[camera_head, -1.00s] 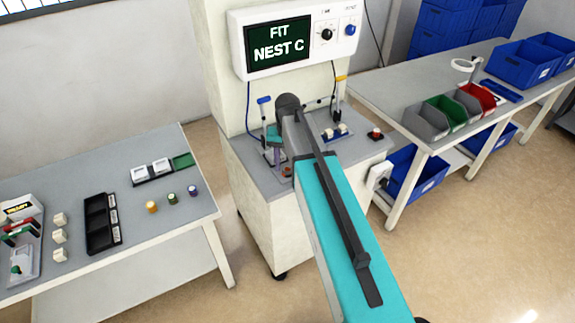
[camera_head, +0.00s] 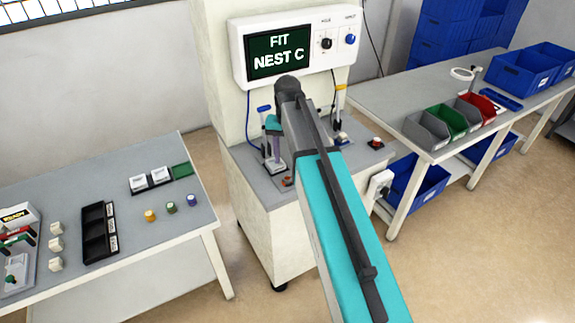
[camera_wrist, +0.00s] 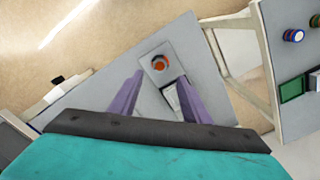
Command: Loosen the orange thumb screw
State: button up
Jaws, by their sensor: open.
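The orange thumb screw (camera_wrist: 159,63) sits on a small grey plate (camera_wrist: 167,82) on the machine's worktop. In the wrist view it lies just beyond and between the tips of my gripper (camera_wrist: 160,76). The two purple fingers are spread apart with nothing between them. In the head view the screw is a small orange-red spot (camera_head: 287,181) near the front of the worktop (camera_head: 258,178), and my gripper (camera_head: 275,158) hangs close by, partly behind my arm. The gap between fingertips and screw is hard to judge.
A blue-handled clamp (camera_head: 264,109) stands close to my gripper, and a yellow-handled one (camera_head: 341,88) stands to the right. A red button (camera_head: 376,143) is at the right edge. The screen (camera_head: 279,54) reads "FIT NEST C". My arm covers part of the worktop.

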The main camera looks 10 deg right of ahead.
jog(key=shift+r+b, duration=0.35)
jog(key=shift+r, duration=2.6)
jog(key=shift+s+f, duration=0.1)
